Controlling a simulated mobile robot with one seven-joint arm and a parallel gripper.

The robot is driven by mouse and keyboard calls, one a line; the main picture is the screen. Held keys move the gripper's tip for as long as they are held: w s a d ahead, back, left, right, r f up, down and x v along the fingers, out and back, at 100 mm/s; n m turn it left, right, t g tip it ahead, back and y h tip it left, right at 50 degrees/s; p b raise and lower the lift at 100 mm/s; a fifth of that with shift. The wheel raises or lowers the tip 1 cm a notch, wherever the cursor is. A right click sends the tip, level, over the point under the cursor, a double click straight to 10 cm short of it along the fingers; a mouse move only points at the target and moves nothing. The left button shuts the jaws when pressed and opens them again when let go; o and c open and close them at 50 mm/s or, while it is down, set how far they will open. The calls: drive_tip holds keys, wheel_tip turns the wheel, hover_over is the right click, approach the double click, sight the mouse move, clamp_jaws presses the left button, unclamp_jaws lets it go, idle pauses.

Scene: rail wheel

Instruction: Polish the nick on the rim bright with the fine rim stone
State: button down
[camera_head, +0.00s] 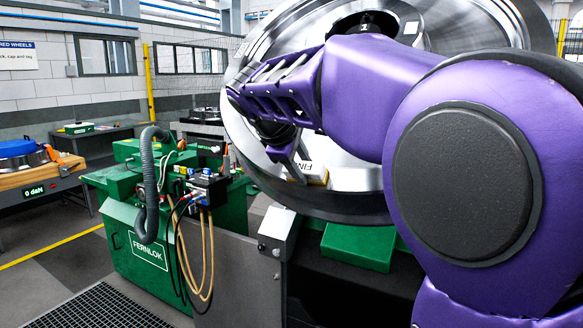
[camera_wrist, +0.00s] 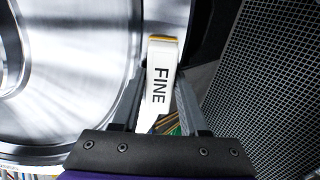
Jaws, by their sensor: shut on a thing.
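The fine rim stone (camera_wrist: 161,90) is a white block marked FINE with a tan end. My gripper (camera_wrist: 160,82) is shut on it, with a grey finger on each side. In the head view the stone (camera_head: 306,167) shows below my purple arm, in front of the lower part of the wheel. The large steel wheel (camera_head: 355,180) stands behind my arm, which covers much of it. In the wrist view the wheel (camera_wrist: 85,90) fills the left, and the stone lies over its rim edge. I cannot tell whether they touch. I cannot make out the nick.
A green FERNLOK machine (camera_head: 150,250) with hoses and cables stands left of the wheel. A green block (camera_head: 358,246) lies below the wheel. A wooden-topped bench (camera_head: 40,175) with a blue item is at far left. A dark mesh panel (camera_wrist: 265,90) fills the wrist view's right.

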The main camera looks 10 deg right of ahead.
sight(332, 180)
drive_tip(key=shift+s+d, duration=0.7)
drive_tip(key=shift+d, duration=0.3)
drive_tip(key=shift+s+d+f+b, duration=0.1)
drive_tip(key=shift+s+d+b, duration=0.15)
drive_tip(key=shift+s+d, duration=0.3)
drive_tip(key=shift+s+d+b, duration=0.2)
drive_tip(key=shift+s+d, duration=0.1)
drive_tip(key=shift+d, duration=0.4)
